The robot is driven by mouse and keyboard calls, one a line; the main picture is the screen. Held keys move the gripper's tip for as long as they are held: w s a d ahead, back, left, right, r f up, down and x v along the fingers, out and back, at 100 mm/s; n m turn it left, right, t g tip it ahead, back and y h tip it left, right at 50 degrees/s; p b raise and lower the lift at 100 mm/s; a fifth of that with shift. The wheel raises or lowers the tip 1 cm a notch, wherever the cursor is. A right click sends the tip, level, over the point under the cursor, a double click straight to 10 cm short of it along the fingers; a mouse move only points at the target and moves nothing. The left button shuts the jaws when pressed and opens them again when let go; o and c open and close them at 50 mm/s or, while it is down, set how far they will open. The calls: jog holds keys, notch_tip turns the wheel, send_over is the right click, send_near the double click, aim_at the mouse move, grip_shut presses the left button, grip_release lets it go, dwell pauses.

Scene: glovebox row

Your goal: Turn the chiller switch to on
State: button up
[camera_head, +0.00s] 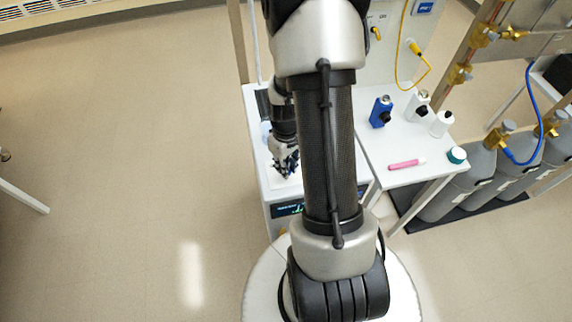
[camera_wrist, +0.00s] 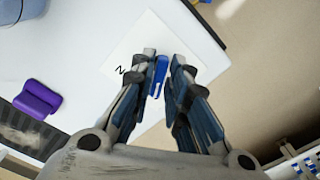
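The chiller is a white box with a dark display on its front (camera_head: 287,209), partly hidden behind my arm in the head view. In the wrist view its white top (camera_wrist: 85,55) bears a lighter square plate (camera_wrist: 125,48) with a dark letter mark, only partly seen. A blue switch lever (camera_wrist: 158,76) stands at this plate. My gripper (camera_wrist: 163,62) has its fingers on both sides of the lever, close to the left finger, with a narrow gap at the right. In the head view my gripper (camera_head: 286,168) is low over the chiller top.
A purple object (camera_wrist: 38,100) lies by a dark grille in the wrist view. Right of the chiller, a white table (camera_head: 400,150) bears a blue bottle (camera_head: 380,112), white bottles, a pink item (camera_head: 406,164) and a teal-capped jar (camera_head: 457,155). Grey cylinders (camera_head: 450,196) stand further right.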

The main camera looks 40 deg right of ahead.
grip_shut()
jog(key=shift+m, duration=2.9)
jog(key=shift+o, duration=2.3)
grip_release()
jog(key=shift+r, duration=0.1)
